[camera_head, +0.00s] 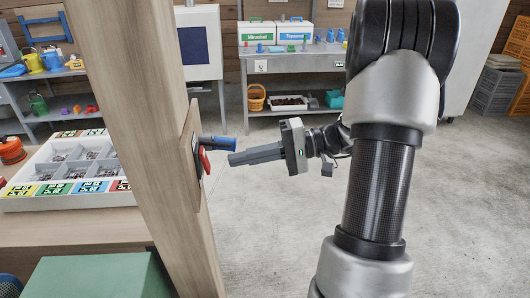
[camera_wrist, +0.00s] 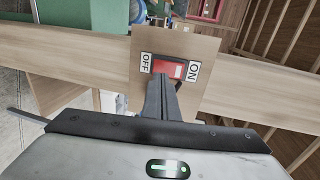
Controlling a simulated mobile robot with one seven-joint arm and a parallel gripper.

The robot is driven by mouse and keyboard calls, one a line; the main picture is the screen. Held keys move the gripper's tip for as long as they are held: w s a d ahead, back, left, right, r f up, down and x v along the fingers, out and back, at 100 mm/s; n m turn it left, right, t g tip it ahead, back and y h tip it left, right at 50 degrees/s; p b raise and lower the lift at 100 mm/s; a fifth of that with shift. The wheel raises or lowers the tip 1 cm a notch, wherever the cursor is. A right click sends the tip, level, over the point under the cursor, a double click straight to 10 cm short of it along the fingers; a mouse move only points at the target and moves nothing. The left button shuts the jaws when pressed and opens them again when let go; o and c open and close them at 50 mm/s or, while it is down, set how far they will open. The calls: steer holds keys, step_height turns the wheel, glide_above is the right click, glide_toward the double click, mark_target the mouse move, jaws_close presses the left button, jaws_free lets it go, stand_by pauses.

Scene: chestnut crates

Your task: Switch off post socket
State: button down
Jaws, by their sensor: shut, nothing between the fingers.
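The post socket's wooden plate (camera_head: 190,160) is fixed to the side of an upright wooden post (camera_head: 150,110). Its red rocker switch (camera_head: 205,161) stands out from the plate. The wrist view shows the red switch (camera_wrist: 168,68) between an OFF label (camera_wrist: 145,62) on the left and an ON label (camera_wrist: 193,71) on the right. Which side is pressed in, I cannot tell. My gripper (camera_head: 231,159) is shut and empty, pointing at the switch with a small gap in the head view. In the wrist view the fingertips (camera_wrist: 158,79) overlap the switch's lower edge, towards OFF.
A blue cylindrical piece (camera_head: 218,143) sticks out beside the switch, close to my fingers. A sorting tray (camera_head: 75,200) lies on the bench left of the post. A grey shelf (camera_head: 290,62) with boxes stands at the back. The floor (camera_head: 260,230) right of the post is clear.

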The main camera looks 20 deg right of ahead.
mark_target(209, 166)
steer(key=x, duration=0.4)
steer(key=shift+w+a, duration=0.1)
steer(key=shift+a, duration=0.15)
steer(key=shift+f, duration=0.1)
steer(key=shift+a+f+b, duration=0.15)
steer(key=shift+f+b, duration=0.05)
steer(key=shift+b, duration=0.15)
steer(key=shift+r, duration=0.1)
